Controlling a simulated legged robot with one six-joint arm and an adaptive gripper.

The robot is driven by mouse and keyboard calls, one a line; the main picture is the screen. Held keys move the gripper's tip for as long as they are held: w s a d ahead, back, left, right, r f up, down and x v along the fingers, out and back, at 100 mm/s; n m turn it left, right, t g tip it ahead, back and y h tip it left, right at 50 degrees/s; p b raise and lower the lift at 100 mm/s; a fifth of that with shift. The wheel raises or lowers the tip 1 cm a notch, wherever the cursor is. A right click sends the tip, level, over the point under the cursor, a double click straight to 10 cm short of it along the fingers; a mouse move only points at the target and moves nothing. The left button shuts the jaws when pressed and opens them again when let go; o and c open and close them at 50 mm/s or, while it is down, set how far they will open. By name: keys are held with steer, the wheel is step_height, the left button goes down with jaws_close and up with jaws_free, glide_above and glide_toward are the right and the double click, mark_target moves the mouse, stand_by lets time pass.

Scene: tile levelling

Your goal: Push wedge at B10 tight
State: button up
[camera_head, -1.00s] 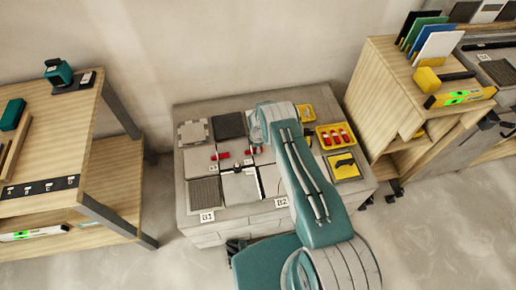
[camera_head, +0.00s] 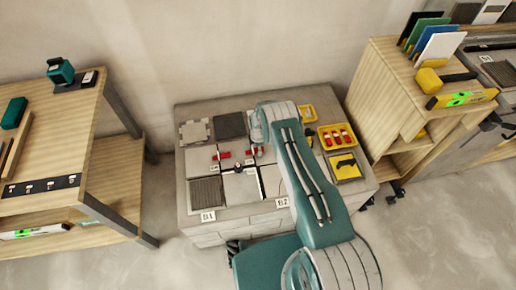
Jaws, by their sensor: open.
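A low grey block (camera_head: 220,237) carries a patch of light and dark tiles. One red wedge (camera_head: 223,155) lies across the joint between pale tiles, left of my arm. A second red piece (camera_head: 257,150) shows close beside my wrist, partly covered. A small dark cross-shaped clip (camera_head: 240,169) sits where the tile joints meet. The B10 mark is too small to read, so I cannot tell which wedge is there. My arm reaches over the right half of the tiles, and my gripper is hidden behind it. Contact with a wedge cannot be seen.
A yellow tray (camera_head: 337,139) with several red wedges and a yellow-edged tray (camera_head: 345,167) with a black tool lie right of my arm. Labels B1 (camera_head: 208,216) and B2 (camera_head: 283,202) mark the front edge. Wooden benches stand left (camera_head: 100,150) and right (camera_head: 380,85).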

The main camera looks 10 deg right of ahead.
step_height(320, 180, up, 12)
stand_by(0.5)
steer(key=shift+s+f, duration=0.1)
steer(key=shift+f, duration=0.05)
